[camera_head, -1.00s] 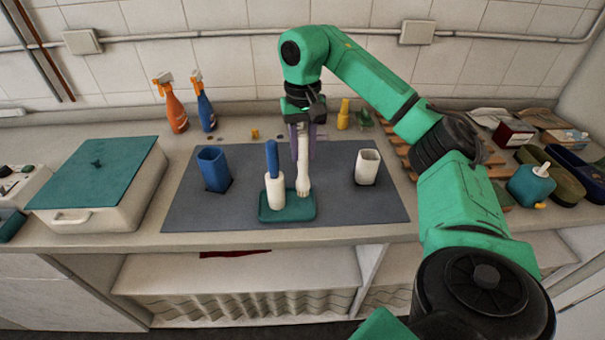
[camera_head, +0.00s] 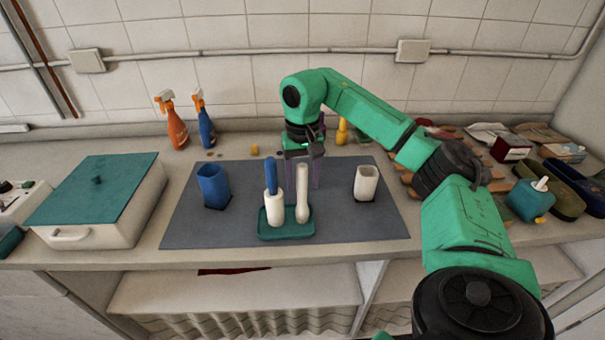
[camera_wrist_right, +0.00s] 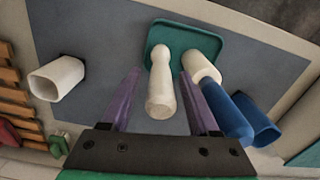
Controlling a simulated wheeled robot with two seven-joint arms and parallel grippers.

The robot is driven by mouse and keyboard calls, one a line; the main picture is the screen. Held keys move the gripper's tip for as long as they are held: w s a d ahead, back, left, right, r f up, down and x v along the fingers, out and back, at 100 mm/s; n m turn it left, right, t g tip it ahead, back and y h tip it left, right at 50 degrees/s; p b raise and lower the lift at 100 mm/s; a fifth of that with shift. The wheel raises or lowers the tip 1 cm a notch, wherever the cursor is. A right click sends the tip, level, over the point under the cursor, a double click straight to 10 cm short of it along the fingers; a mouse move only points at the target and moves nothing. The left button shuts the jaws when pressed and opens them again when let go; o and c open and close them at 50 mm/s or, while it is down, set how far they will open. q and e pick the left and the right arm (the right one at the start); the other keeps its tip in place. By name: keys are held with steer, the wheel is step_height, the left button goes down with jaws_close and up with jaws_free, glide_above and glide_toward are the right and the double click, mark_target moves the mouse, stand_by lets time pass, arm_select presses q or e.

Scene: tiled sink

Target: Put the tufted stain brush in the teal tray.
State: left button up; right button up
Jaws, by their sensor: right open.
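The pale brush (camera_head: 302,193), which looks like the tufted stain brush, stands about upright in the right part of the teal tray (camera_head: 285,234). A white brush with a blue handle (camera_head: 273,205) stands beside it on the left in the same tray. My right gripper (camera_head: 303,181) is just behind the pale brush. In the right wrist view its purple fingers are open (camera_wrist_right: 161,75), with the pale brush (camera_wrist_right: 161,90) showing between them and a gap on each side. The teal tray (camera_wrist_right: 215,45) also shows there. My left gripper is not seen.
On the grey mat (camera_head: 235,228), a blue cup (camera_head: 213,186) stands left of the tray and a white cup (camera_head: 366,183) stands right. A lidded box (camera_head: 95,205) is at the left. Spray bottles stand behind. The mat in front of the white cup is clear.

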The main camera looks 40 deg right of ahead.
mark_target(302, 165)
steer(key=shift+w+r, duration=0.1)
steer(key=shift+r, duration=0.3)
step_height(302, 165, up, 6)
steer(key=shift+r+p, duration=0.1)
steer(key=shift+p, duration=0.6)
step_height(302, 165, up, 5)
steer(key=p, duration=0.3)
steer(key=shift+r, duration=0.2)
steer(key=shift+f, duration=0.1)
